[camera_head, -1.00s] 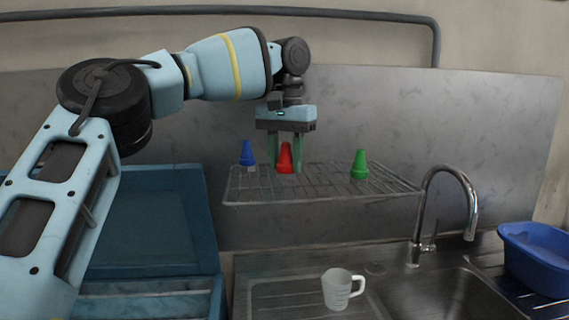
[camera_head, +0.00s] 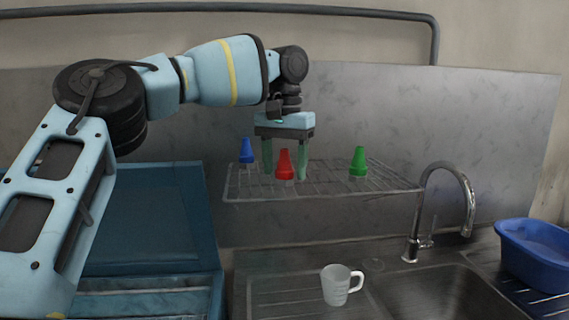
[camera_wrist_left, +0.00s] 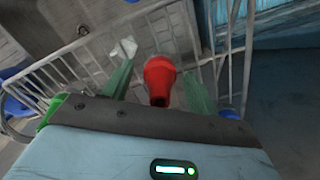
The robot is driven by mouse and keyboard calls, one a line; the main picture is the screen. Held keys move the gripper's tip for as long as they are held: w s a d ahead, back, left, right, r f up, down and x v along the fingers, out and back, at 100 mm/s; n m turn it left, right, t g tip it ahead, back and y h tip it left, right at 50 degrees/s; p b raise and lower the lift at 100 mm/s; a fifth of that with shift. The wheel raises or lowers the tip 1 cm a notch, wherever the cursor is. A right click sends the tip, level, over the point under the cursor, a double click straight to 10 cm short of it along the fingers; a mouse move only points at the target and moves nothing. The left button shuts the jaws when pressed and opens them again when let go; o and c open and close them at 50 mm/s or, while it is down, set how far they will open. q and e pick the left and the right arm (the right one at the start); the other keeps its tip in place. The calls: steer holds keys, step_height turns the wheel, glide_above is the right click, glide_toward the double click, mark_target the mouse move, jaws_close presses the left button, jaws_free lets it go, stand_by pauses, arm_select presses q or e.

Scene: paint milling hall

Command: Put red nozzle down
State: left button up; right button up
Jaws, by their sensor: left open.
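The red nozzle (camera_head: 284,164) stands upright on the wire rack (camera_head: 322,188), between a blue nozzle (camera_head: 246,150) and a green nozzle (camera_head: 358,162). In the left wrist view the red nozzle (camera_wrist_left: 159,80) shows between the two open fingers, with gaps on both sides. The blue nozzle is mostly hidden in that view. My right gripper is not in view.
Below the rack is a sink (camera_head: 428,294) with a curved tap (camera_head: 468,200). A blue basin (camera_head: 538,254) is at the right, and a blue bin (camera_head: 150,220) at the left.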

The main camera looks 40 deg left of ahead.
arm_select(q)
step_height(320, 180, up, 6)
steer(key=shift+r, duration=0.9)
